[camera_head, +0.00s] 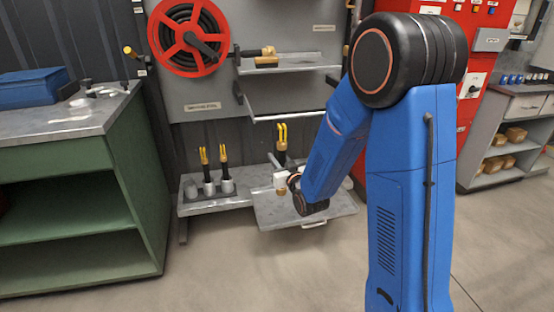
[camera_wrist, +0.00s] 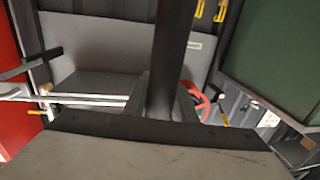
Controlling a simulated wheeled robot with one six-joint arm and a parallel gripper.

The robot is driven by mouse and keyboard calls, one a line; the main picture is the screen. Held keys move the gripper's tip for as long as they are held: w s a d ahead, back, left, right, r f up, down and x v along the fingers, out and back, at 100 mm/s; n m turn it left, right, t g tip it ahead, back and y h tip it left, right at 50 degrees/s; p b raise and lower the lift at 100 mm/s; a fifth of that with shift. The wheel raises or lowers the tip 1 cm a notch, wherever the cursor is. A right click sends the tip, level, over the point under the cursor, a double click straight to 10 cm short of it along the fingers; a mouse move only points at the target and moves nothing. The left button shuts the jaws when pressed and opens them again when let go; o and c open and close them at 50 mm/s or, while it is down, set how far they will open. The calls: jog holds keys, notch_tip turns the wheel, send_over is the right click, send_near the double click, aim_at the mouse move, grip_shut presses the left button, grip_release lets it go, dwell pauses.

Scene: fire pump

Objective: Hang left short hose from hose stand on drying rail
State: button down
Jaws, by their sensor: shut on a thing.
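My gripper (camera_head: 281,181) is low in front of the back panel, right of the hose stand (camera_head: 215,204). It is shut on a short black hose (camera_head: 281,158) with yellow prongs on top, held upright. A brass end shows under the gripper. In the wrist view the hose is a dark column (camera_wrist: 172,55) down the middle. Two like hoses, one (camera_head: 206,172) and another (camera_head: 225,171), stand upright on the stand. A bare grey peg (camera_head: 190,190) is left of them. A pale horizontal bar (camera_head: 288,116) above my gripper may be the drying rail; its label is unreadable.
A red hose reel (camera_head: 188,37) hangs above left. A shelf (camera_head: 305,66) with a brass fitting is over the bar. A low grey tray (camera_head: 320,211) lies under my gripper. A green workbench (camera_head: 80,210) stands left, a red cabinet (camera_head: 490,45) right. The front floor is clear.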

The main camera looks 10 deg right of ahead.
jog(key=w+f, duration=0.1)
jog(key=w, duration=1.4)
jog(key=shift+w+f, duration=0.3)
jog(key=shift+f, duration=0.05)
dwell(1.1)
jog(key=c, duration=1.4)
grip_release()
